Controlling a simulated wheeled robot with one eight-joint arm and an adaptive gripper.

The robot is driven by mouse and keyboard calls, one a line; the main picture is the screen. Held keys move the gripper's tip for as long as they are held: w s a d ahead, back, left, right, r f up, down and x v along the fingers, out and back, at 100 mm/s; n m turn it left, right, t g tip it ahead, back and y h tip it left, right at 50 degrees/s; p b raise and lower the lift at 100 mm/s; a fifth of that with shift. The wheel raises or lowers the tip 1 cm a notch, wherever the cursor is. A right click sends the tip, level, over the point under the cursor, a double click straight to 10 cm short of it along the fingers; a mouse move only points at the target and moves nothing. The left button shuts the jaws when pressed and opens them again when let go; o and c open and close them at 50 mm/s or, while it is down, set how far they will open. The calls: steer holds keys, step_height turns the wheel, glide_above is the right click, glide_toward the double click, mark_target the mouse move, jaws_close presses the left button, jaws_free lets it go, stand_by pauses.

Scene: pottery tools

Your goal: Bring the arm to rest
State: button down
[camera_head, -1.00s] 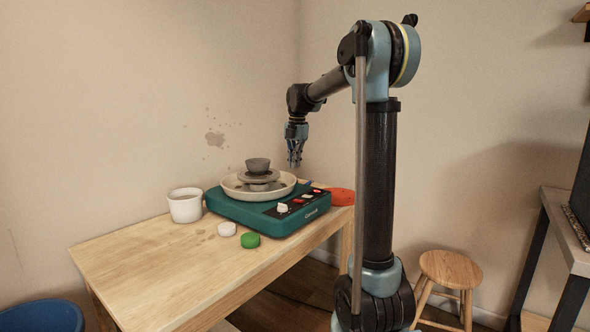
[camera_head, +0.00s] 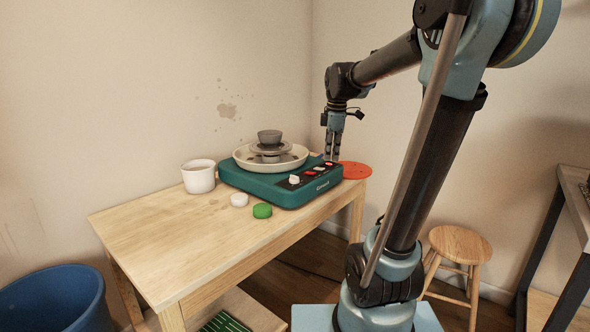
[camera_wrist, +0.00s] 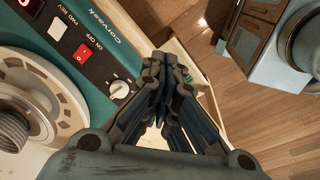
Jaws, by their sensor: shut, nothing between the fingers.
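My gripper (camera_head: 334,155) hangs at the end of my raised arm, pointing down by the right end of the pottery wheel, near the red disc. It is shut and empty. In the wrist view my gripper (camera_wrist: 165,95) has its fingers together, beside the wheel's control panel, with the table edge and the floor below. The green pottery wheel (camera_head: 262,189) stands on the wooden table (camera_head: 165,245).
A white bucket (camera_head: 199,178), a white round piece (camera_head: 239,200) and a green round piece (camera_head: 262,211) are on the table. The red disc (camera_head: 357,171) lies at its far right corner. A stool (camera_head: 460,244) and a blue tub (camera_head: 58,300) stand on the floor. The table's near left is clear.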

steer(key=s+d+f+m, duration=0.3)
steer(key=s+f+m, duration=0.5)
steer(key=s, duration=0.4)
steer(key=s+d+f+m+t, duration=0.1)
steer(key=s+d+f+m, duration=0.2)
steer(key=s+f+m, duration=0.6)
step_height(320, 180, down, 2)
steer(key=s, duration=0.3)
steer(key=shift+d, duration=0.25)
